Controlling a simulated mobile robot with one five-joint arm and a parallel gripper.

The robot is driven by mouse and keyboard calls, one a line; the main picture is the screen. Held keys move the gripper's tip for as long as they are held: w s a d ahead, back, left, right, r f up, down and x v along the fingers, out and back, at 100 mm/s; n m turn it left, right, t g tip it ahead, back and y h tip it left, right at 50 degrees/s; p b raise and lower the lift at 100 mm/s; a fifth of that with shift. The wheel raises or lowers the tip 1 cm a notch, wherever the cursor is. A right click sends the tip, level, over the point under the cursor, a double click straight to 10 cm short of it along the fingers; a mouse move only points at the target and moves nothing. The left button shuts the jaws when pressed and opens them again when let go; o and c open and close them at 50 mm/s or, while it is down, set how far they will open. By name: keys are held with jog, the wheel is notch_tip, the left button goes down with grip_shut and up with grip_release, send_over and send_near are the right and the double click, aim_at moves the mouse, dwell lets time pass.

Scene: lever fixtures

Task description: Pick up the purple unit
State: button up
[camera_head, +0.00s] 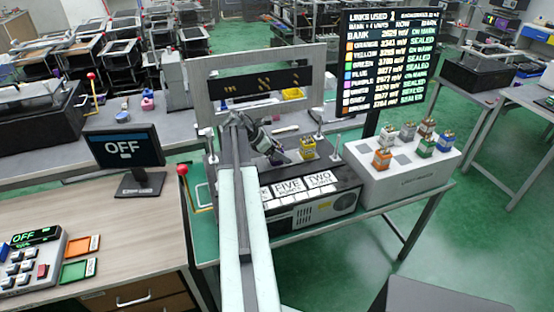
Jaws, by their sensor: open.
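My gripper (272,149) is open above the bench fixture, at the end of my arm reaching in from the bottom. A small purple patch (276,159), which looks like the purple unit, shows right at the fingertips. My gripper hides most of it, and I cannot tell whether the fingers touch it. The yellow unit (307,148) stands upright on the same fixture, to the right of my gripper.
A white rack (400,178) at the right holds several coloured units. A grey frame (258,82) with a dark display stands behind my gripper. A red-knobbed lever (183,170) is at the left. A black screen (388,62) rises behind the rack.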

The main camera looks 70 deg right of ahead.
jog(key=shift+r, duration=0.1)
grip_shut()
jog(key=shift+r+p, duration=0.65)
notch_tip(320, 180, up, 3)
jog(key=p, duration=0.3)
jog(key=shift+r, duration=0.1)
jog(key=a, duration=1.5)
jog(key=shift+a+r+p, duration=0.2)
jog(key=shift+r+p, duration=0.05)
jog(key=shift+p, duration=0.1)
jog(key=shift+a+r, duration=0.1)
jog(key=shift+a, duration=0.25)
